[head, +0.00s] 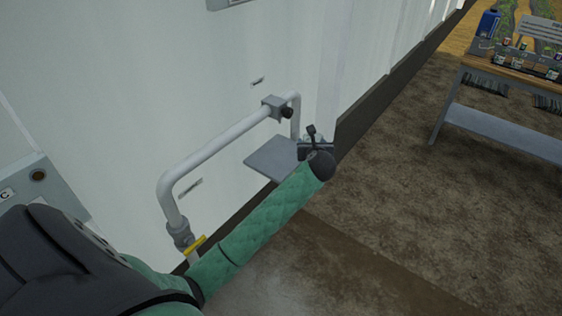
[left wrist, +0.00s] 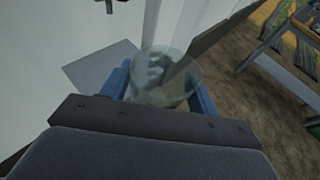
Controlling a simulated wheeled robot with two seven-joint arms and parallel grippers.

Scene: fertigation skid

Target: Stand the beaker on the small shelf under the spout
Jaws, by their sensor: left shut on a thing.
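The clear beaker (left wrist: 166,78) shows in the left wrist view between the blue fingers of my left gripper (left wrist: 160,92), which is shut on it. In the head view my left gripper (head: 314,146) is mostly hidden behind its own wrist, and I cannot make out the beaker clearly there. The small grey shelf (head: 268,158) juts from the white wall, just left of the gripper. It also shows in the left wrist view (left wrist: 98,68), left of the beaker. The spout fitting (head: 277,107) sits on the pipe above the shelf. My right gripper is out of view.
A grey pipe (head: 215,150) bends along the wall, with a yellow-handled valve (head: 195,245) low down near my left forearm. A wooden table (head: 515,75) with small bottles and a blue container (head: 488,23) stands at the upper right. The floor between is clear.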

